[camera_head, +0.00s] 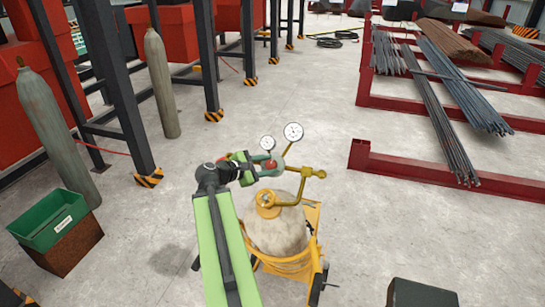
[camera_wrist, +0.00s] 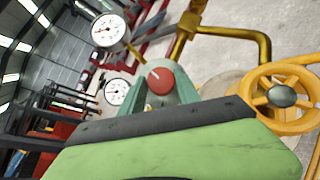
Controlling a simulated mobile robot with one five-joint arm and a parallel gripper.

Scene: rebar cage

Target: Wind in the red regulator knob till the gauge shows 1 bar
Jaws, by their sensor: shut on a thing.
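The red regulator knob (camera_head: 271,164) is between the fingers of my gripper (camera_head: 268,163), beside the brass fitting on top of the gas cylinder (camera_head: 278,232). In the wrist view the knob (camera_wrist: 161,80) shows a pale mark on its face, and my gripper (camera_wrist: 163,88) is shut on it. Two round white gauges stand above the knob: a larger one (camera_head: 293,131) and a smaller one (camera_head: 267,143). Both show in the wrist view, one at upper left (camera_wrist: 108,30) and one lower (camera_wrist: 117,91). Their dials are too small to read surely.
A yellow handwheel (camera_wrist: 282,98) is close at right in the wrist view. The cylinder stands on a yellow cart (camera_head: 312,216). A green bin (camera_head: 50,222) is at left, two grey cylinders (camera_head: 160,85) farther back. Rebar racks (camera_head: 440,172) are at right. Open floor lies between.

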